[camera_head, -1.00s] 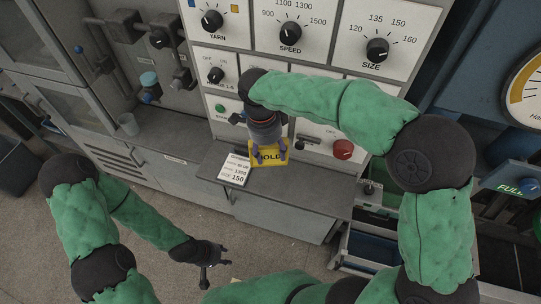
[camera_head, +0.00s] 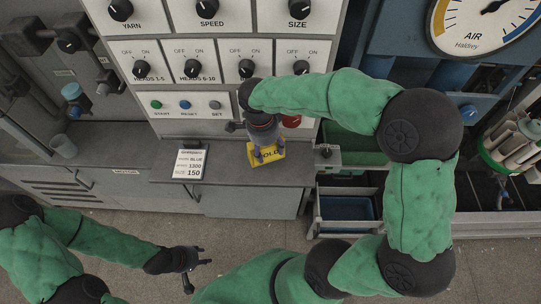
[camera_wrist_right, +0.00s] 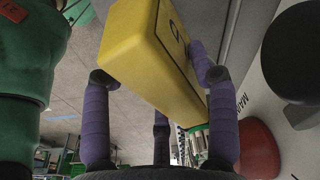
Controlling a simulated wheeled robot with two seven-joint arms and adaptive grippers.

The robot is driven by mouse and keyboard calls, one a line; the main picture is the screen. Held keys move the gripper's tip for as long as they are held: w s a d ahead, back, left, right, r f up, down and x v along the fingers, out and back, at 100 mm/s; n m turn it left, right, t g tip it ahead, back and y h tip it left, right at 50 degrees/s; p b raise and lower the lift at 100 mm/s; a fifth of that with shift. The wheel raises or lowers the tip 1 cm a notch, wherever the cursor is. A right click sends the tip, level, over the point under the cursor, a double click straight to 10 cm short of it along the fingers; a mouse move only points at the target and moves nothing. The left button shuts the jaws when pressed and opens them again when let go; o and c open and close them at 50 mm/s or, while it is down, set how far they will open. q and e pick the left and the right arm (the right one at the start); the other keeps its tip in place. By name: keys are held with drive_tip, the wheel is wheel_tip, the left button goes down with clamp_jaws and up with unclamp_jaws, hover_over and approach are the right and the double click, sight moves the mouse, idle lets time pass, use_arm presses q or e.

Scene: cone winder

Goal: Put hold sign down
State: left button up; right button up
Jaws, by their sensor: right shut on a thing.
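The yellow hold sign (camera_head: 270,155), with black lettering, is in the head view at the shelf below the control panel, to the right of a white card. My right gripper (camera_head: 262,146) reaches down from above and is shut on it. In the right wrist view the purple fingers are around the yellow block of the sign (camera_wrist_right: 150,50). I cannot tell whether the sign touches the shelf. My left gripper (camera_head: 199,274) is open and empty, low over the floor in front of the cabinet.
The grey shelf (camera_head: 226,172) has bare room between the white card (camera_head: 189,164) and the sign. Switches and a red button (camera_head: 291,121) are on the panel just behind my right gripper. An open drawer (camera_head: 346,209) is at lower right, and a cup (camera_head: 63,146) stands on the left counter.

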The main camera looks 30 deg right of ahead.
sight(271, 155)
drive_tip(key=shift+s+d+f, duration=0.1)
drive_tip(key=shift+d+f, duration=0.1)
drive_tip(key=shift+f, duration=0.05)
wheel_tip(271, 155, down, 4)
drive_tip(key=shift+d+r+b, duration=0.15)
drive_tip(key=shift+r+b, duration=0.05)
drive_tip(key=shift+b, duration=0.25)
drive_tip(key=shift+s, duration=0.1)
drive_tip(key=o, duration=1.2)
drive_tip(key=shift+r, duration=0.1)
drive_tip(key=r+p, duration=0.1)
drive_tip(key=r, duration=0.3)
drive_tip(key=a+r, duration=0.1)
drive_tip(key=r, duration=0.3)
drive_tip(key=r+p, duration=0.1)
drive_tip(key=r, duration=0.3)
drive_tip(key=shift+w+a+p, duration=0.2)
drive_tip(key=shift+p, duration=0.15)
